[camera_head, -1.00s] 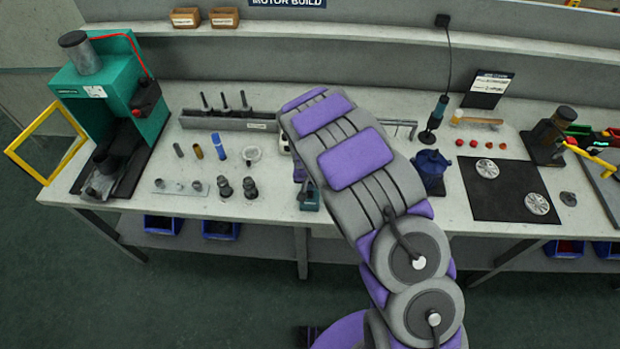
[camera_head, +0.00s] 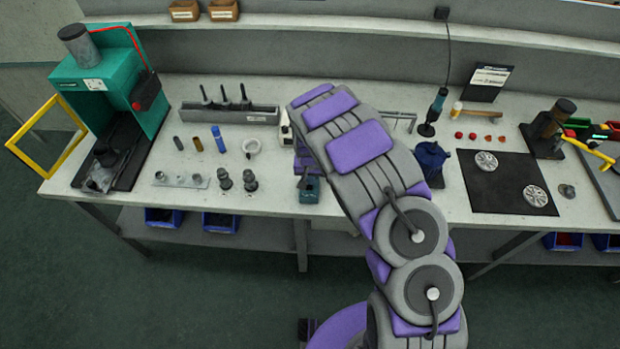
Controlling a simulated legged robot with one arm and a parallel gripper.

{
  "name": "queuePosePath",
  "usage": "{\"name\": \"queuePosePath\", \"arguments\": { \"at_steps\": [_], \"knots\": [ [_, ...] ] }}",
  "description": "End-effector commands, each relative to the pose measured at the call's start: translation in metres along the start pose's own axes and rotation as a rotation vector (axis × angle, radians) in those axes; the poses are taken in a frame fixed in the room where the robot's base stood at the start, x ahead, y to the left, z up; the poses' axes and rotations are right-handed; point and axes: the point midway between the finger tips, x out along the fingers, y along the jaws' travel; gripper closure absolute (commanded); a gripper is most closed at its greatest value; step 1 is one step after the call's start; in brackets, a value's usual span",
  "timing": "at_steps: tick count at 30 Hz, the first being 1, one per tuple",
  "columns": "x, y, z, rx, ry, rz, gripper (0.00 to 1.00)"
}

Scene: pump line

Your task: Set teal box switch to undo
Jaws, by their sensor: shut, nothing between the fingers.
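The small teal box (camera_head: 309,192) sits at the front edge of the bench, left of my arm. A dark part stands up from its top, but its switch is too small to read. My gripper (camera_head: 304,179) points down right at the top of the box and is partly hidden behind my purple and grey arm. Its fingers look shut and empty. I cannot tell whether they touch the switch.
A white device (camera_head: 285,128) stands behind the box. A blue pump-like part (camera_head: 432,160) is right of my arm. A teal press (camera_head: 112,80) stands far left.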

Motion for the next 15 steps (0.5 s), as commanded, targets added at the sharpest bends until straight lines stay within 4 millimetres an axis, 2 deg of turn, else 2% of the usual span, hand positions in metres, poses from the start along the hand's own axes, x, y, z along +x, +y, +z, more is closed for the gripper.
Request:
{"name": "queuePosePath", "arguments": {
  "at_steps": [1, 15],
  "knots": [
    [0.0078, 0.0016, 0.0029, 0.002, -0.035, 0.001, 1.00],
    [0.0155, 0.0018, 0.0027, 0.001, -0.252, 0.007, 1.00]
  ]
}}
